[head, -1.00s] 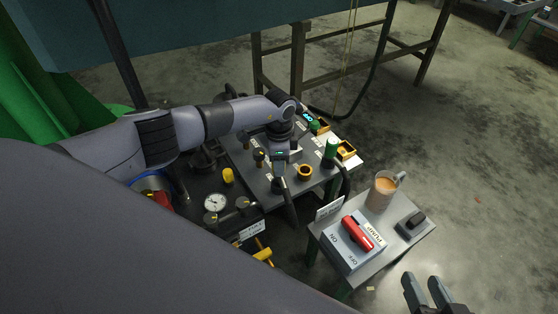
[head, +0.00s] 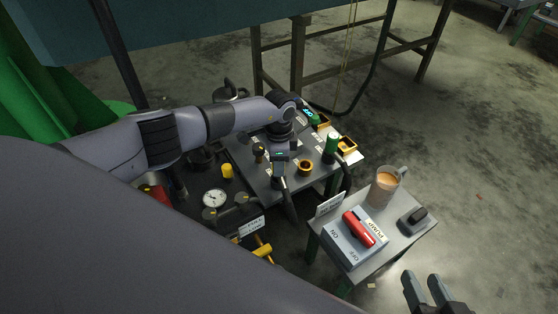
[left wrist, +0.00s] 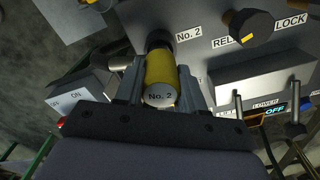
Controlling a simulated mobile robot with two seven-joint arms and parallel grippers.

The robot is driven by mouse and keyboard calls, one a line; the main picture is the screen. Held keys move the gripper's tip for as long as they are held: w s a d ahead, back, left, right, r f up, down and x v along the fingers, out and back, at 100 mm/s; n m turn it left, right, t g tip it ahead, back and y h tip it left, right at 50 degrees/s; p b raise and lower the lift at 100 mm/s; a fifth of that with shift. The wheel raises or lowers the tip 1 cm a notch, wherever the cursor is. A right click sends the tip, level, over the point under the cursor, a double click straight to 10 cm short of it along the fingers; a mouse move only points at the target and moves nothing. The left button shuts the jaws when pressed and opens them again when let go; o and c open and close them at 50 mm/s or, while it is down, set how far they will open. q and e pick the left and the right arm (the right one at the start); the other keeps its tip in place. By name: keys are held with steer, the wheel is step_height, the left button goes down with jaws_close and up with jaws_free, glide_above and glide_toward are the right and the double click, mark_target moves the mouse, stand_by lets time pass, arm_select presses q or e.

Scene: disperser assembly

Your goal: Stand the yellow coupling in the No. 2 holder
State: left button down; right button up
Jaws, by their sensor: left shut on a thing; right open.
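The yellow coupling (left wrist: 160,75) is in the left wrist view, with "No. 2" on its grey end cap. My left gripper (left wrist: 160,90) is shut on its sides. Its far end meets a dark round holder (left wrist: 158,39) beside a "No. 2" label on the grey panel; I cannot tell whether it is seated inside or only in front. In the head view my left gripper (head: 279,182) is low over the panel (head: 258,182), and the held coupling cannot be made out there. My right gripper (head: 428,287) is open and empty at the lower right.
A yellow-rimmed round fitting (head: 305,168) stands right of my left gripper, and a green-topped post (head: 330,148) beyond it. A side table holds a pump box with a red switch (head: 358,229), a mug (head: 384,188) and a dark device (head: 413,220). A gauge (head: 214,198) is at left.

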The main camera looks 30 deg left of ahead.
arm_select(q)
steer(key=shift+f+b, duration=0.45)
steer(key=shift+f, duration=0.25)
arm_select(e)
steer(key=shift+f, duration=0.55)
arm_select(q)
steer(key=c, duration=0.6)
jaws_free()
arm_select(e)
steer(key=shift+r, duration=0.1)
arm_select(q)
step_height(320, 180, up, 6)
steer(key=p, duration=0.3)
steer(key=shift+r, duration=0.25)
steer(key=shift+r+p, duration=0.4)
steer(key=shift+r, duration=0.05)
arm_select(e)
steer(key=shift+s+d+r+n+h, duration=0.2)
steer(key=shift+d+r+h, duration=0.1)
steer(key=shift+d+r, duration=0.2)
steer(key=shift+s+d+r+n+h, duration=0.1)
steer(key=shift+s+d+r+h, duration=0.05)
steer(key=shift+d+r+h, duration=0.3)
steer(key=shift+f, duration=0.1)
